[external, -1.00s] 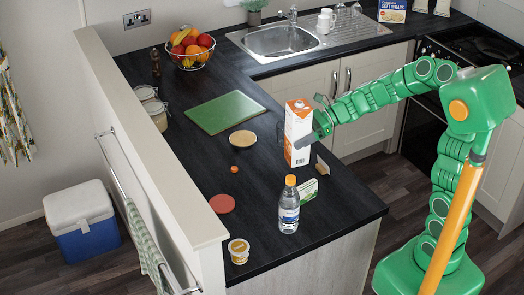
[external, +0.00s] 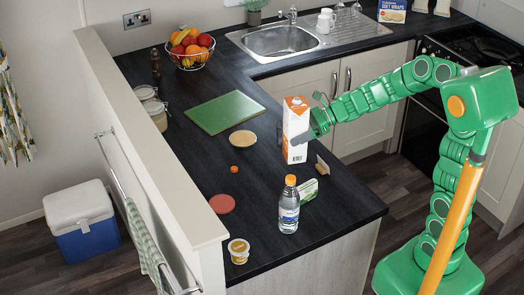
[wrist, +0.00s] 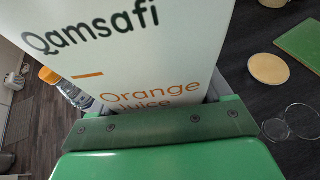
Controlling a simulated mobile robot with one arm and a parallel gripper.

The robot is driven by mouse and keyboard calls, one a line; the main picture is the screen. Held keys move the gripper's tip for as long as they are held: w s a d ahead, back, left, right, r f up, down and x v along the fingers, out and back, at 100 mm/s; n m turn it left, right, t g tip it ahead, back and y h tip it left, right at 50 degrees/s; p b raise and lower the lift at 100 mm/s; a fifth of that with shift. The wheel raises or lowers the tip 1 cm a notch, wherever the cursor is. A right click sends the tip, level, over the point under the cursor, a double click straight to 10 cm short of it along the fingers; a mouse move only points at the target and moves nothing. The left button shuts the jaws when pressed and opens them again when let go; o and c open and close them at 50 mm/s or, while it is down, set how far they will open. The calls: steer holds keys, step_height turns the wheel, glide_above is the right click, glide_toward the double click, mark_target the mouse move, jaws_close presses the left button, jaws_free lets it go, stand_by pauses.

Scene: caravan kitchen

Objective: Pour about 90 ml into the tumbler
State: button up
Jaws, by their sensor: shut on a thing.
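A white and orange juice carton (external: 295,122) is held upright in my gripper (external: 308,129), above the dark counter. In the wrist view the carton (wrist: 145,50) fills the middle, its lettering reading "Orange Juice", with the jaws shut around it. A clear glass tumbler (wrist: 288,124) shows as thin outlines on the counter at the right of the wrist view, to the right of the carton.
A round tan disc (external: 242,139), a red disc (external: 222,204) and a green board (external: 224,112) lie to the left.

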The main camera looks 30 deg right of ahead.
steer(key=w+d+f+m+t+h, duration=0.1)
steer(key=w+f+m+t+h, duration=0.1)
steer(key=w, duration=0.6)
steer(key=w+d+f+m+t+h, duration=0.1)
steer(key=w+f+m+t+h, duration=0.2)
steer(key=w+f+m+t, duration=0.2)
steer(key=shift+w+f+m+t, duration=0.3)
steer(key=shift+w+f+m, duration=0.2)
steer(key=shift+w+f, duration=1.45)
steer(key=shift+s+a+f, duration=0.15)
steer(key=shift+s+f, duration=0.05)
steer(key=shift+s, duration=0.15)
